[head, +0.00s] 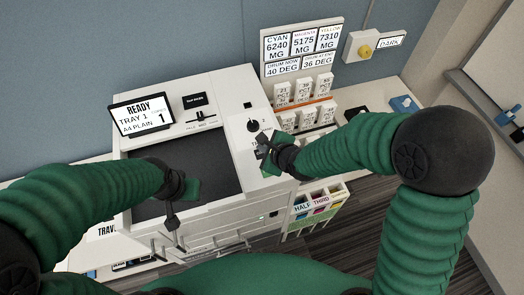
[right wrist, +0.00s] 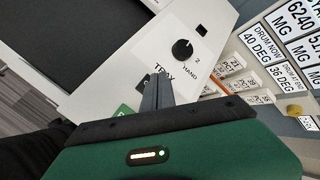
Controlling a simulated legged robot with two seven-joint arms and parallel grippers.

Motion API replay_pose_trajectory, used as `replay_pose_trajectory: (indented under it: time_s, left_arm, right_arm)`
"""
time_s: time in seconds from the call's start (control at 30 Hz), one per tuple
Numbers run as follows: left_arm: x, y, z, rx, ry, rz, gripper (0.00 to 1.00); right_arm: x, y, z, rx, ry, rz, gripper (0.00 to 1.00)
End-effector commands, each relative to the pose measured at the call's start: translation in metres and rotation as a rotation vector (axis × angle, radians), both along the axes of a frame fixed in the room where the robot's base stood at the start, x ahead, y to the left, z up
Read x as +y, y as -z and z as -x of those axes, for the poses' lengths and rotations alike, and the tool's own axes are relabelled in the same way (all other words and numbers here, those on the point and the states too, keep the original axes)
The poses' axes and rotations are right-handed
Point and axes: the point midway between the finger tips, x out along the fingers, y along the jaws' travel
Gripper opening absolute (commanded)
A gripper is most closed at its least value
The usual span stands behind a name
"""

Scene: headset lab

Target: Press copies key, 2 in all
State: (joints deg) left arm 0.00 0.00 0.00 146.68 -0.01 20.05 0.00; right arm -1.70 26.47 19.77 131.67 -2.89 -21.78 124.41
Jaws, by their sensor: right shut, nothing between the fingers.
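The printer's display (head: 141,114) reads READY, TRAY 1, A4 PLAIN, with a large 1 at its right side. My right gripper (head: 264,143) is over the control strip on the printer's right side. In the right wrist view its shut, empty fingers (right wrist: 158,88) point at the panel, beside a dark key (right wrist: 146,81) and a green key (right wrist: 123,111), both partly hidden. I cannot read which one is the copies key, nor tell whether the fingertips touch a key. My left gripper (head: 174,205) hangs over the dark printer top; its jaws are unclear.
A black dial (right wrist: 182,49) marked TRAY and HAND sits just beyond the keys. Labelled bottles (head: 300,90) stand in a rack right of the printer, below a board of readings (head: 302,45).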

Motion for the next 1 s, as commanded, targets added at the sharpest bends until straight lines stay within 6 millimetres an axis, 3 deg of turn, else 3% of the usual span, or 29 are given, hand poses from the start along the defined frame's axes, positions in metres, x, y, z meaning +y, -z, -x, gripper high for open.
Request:
replay_pose_trajectory:
  time_s: [1.0]
  left_arm:
    - [0.0000,0.0050,0.0001,0.000,0.000,0.000,0.36]
  right_arm:
    - [0.0027,0.0072,0.0013,0.000,0.001,-0.001,0.00]
